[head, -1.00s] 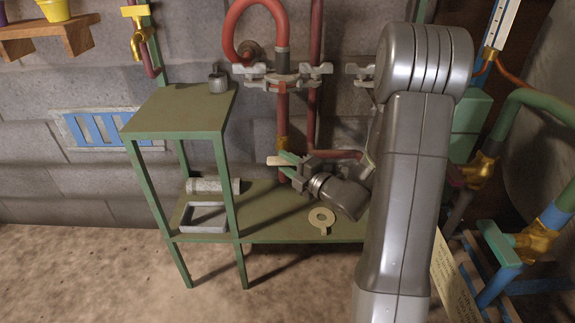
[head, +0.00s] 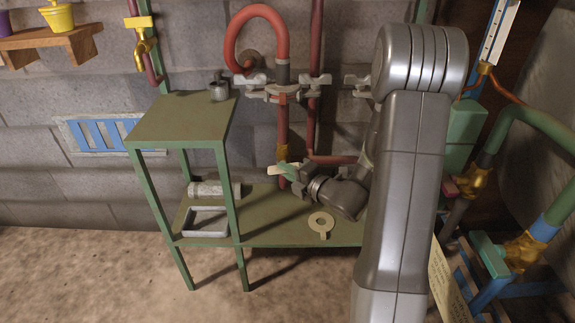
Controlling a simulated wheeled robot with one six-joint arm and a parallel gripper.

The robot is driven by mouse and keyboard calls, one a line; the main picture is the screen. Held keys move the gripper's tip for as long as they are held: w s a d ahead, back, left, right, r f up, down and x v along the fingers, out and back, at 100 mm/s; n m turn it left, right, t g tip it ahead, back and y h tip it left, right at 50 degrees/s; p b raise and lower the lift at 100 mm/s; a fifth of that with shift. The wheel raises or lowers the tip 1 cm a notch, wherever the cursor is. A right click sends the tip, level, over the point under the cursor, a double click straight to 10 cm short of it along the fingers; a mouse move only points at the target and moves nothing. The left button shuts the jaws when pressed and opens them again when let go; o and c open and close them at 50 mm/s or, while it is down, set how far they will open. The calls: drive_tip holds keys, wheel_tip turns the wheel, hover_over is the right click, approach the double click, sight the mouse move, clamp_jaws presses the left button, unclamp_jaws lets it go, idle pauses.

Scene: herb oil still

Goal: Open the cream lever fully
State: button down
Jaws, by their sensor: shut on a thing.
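The cream lever (head: 274,166) shows only as a short pale end, sticking out to the left of my gripper (head: 288,171), below the brass valve body (head: 283,152) on the red vertical pipe. My gripper reaches in from the right and is shut on the lever. The jaws hide most of the lever, so its full angle is hard to tell. A small green piece shows right beside the jaws.
A green stand has a raised top (head: 185,118) at left and a low shelf (head: 275,232) under my gripper. A beige ring (head: 321,222), grey tray (head: 206,222) and grey cylinder (head: 213,190) lie on the shelf. Clamps (head: 283,88) hold the red pipe above.

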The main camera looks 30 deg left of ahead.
drive_tip(key=shift+s+a+r+n+t+h+p, duration=0.15)
drive_tip(key=shift+n+t+h+p, duration=0.55)
drive_tip(key=shift+n+h, duration=0.9)
drive_tip(key=shift+s+a+r+n+t+h+p, duration=0.15)
drive_tip(key=shift+n+t+h+p, duration=0.6)
drive_tip(key=shift+h, duration=1.45)
drive_tip(key=shift+s+a+r+n+t+h+p, duration=0.15)
drive_tip(key=shift+n+t+h+p, duration=0.45)
drive_tip(key=shift+n+h, duration=1.15)
drive_tip(key=shift+w+t+h, duration=0.1)
drive_tip(key=shift+t+h, duration=0.15)
drive_tip(key=c, duration=1.5)
unclamp_jaws()
drive_tip(key=shift+o, duration=0.2)
